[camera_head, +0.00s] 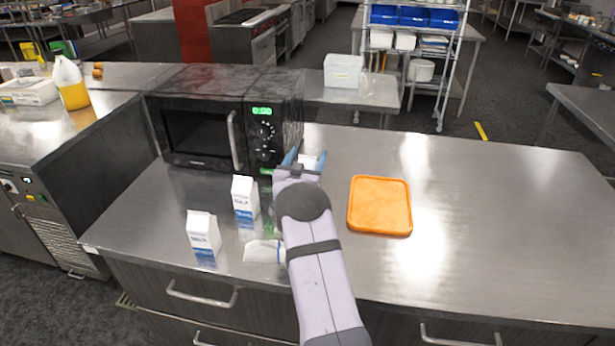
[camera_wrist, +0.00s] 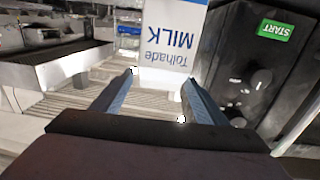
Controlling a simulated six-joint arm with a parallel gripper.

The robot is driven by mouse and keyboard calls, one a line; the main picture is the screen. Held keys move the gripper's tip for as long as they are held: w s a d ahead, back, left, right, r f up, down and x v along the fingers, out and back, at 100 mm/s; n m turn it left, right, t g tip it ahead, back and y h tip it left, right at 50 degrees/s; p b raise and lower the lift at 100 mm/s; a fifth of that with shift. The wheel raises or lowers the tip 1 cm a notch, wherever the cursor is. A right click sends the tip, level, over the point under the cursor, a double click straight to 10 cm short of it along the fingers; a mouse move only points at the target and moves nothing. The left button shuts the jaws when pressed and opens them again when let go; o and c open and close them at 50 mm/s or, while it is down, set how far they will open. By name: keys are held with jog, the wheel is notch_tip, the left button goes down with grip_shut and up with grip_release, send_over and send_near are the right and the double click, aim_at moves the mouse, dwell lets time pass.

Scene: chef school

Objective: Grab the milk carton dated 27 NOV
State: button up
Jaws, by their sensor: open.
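A white-and-blue milk carton (camera_head: 204,232) stands upright near the counter's front left. A second carton (camera_head: 244,196) stands upright behind it, in front of the microwave. A third white carton (camera_head: 262,252) appears to lie on its side, left of my arm. A further carton (camera_head: 309,161) is partly hidden behind my gripper (camera_head: 297,162), beside the microwave. In the wrist view a carton reading "MILK" (camera_wrist: 172,40) appears upside down, just beyond and between the fingertips of my gripper (camera_wrist: 161,84). My gripper is open, with nothing clasped. No date is readable on any carton.
The black microwave (camera_head: 195,133) stands close to the left of my gripper. Its green START button (camera_wrist: 274,29) shows in the wrist view. An orange board (camera_head: 380,205) lies right of my arm. The steel counter (camera_head: 490,220) is clear farther right.

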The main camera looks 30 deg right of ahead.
jog(key=c, duration=1.5)
jog(key=shift+r, duration=0.15)
grip_shut()
